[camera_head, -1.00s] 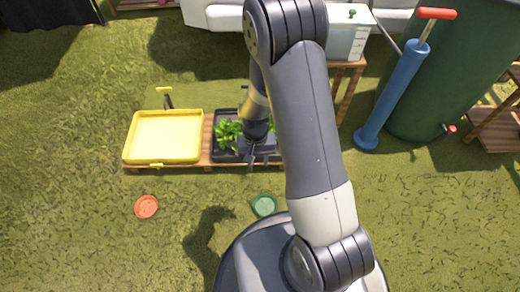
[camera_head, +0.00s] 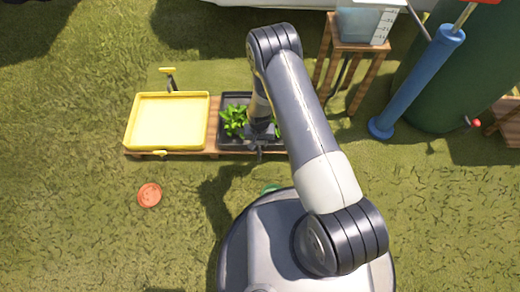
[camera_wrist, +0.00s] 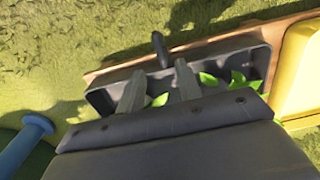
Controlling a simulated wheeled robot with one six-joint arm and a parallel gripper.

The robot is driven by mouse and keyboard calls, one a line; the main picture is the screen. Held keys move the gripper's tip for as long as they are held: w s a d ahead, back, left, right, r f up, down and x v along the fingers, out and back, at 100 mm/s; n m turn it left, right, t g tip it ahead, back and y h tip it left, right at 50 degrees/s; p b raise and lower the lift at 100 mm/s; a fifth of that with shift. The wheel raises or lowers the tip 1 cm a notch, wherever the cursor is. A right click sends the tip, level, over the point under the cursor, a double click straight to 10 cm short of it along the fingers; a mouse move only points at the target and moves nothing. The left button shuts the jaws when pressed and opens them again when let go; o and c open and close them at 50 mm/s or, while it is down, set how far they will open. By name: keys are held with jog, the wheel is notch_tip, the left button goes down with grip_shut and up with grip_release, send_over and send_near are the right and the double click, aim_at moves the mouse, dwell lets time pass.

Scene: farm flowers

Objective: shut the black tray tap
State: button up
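The black tray (camera_head: 235,100) holds leafy green plants and stands on a low wooden stand, right of the yellow tray. In the wrist view the black tray (camera_wrist: 262,62) lies beyond my gripper's fingers. A dark tap (camera_wrist: 159,48) sticks out from the tray's outer side. My gripper (camera_wrist: 157,80) has its two fingers apart with nothing between them. They reach over the tray, and the tap shows just past the gap between the tips.
The yellow tray (camera_head: 168,120) has a yellow tap (camera_head: 160,153) at its front. An orange disc (camera_head: 149,195) and a partly hidden green disc (camera_head: 270,188) lie on the grass. A blue pump (camera_head: 415,85) and a dark green barrel stand at the right.

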aim_at(259, 152)
notch_tip(259, 152, down, 7)
jog(key=shift+r+b, duration=0.1)
jog(key=shift+b, duration=0.75)
grip_shut()
